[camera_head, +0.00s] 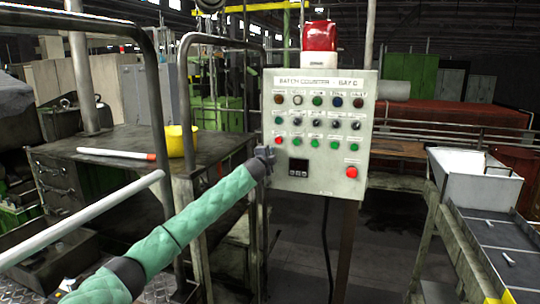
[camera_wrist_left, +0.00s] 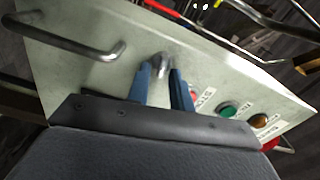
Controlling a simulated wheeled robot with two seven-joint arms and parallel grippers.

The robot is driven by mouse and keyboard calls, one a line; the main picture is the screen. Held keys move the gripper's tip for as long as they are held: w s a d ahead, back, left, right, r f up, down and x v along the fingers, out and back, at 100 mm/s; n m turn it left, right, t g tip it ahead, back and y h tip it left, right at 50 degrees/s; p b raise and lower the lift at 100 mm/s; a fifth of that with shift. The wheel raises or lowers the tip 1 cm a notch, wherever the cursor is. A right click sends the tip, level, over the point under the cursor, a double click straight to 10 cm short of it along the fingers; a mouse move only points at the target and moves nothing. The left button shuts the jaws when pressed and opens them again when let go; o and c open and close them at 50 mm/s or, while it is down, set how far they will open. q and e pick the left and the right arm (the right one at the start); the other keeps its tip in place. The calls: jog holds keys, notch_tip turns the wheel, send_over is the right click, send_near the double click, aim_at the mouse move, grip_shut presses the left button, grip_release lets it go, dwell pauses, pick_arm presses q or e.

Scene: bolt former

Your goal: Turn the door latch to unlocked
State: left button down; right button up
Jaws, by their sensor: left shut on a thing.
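The control box (camera_head: 335,85), a pale panel marked "BATCH COUNTER - BAY C", stands upright on a post in the middle of the head view. My left gripper (camera_head: 265,156) is at the lower left edge of its face, at the end of my green-sleeved arm. In the left wrist view, its two blue fingers (camera_wrist_left: 168,82) are shut on a small metal latch knob (camera_wrist_left: 158,60) on the pale panel. Only the knob's rounded end shows between the fingertips. In the head view the gripper hides the latch, and its exact angle cannot be told. My right gripper is not in view.
A bar handle (camera_wrist_left: 85,42) is left of the latch, and a green button (camera_wrist_left: 230,108) is to the right. A red mushroom button (camera_head: 352,172) is low on the box. A dark workbench (camera_head: 110,165) and railing are at left, a white bin (camera_head: 478,180) at right.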

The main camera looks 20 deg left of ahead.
pick_arm(q)
jog(key=shift+f+m, duration=0.15)
jog(key=shift+m, duration=0.85)
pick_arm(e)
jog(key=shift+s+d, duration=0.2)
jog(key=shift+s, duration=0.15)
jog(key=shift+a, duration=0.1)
pick_arm(q)
jog(key=c, duration=1.3)
grip_release()
jog(key=shift+d, duration=0.1)
jog(key=shift+o, duration=0.2)
jog(key=s+b, duration=0.3)
jog(key=s, duration=0.4)
jog(key=shift+s+b, duration=0.35)
jog(key=shift+b, duration=0.05)
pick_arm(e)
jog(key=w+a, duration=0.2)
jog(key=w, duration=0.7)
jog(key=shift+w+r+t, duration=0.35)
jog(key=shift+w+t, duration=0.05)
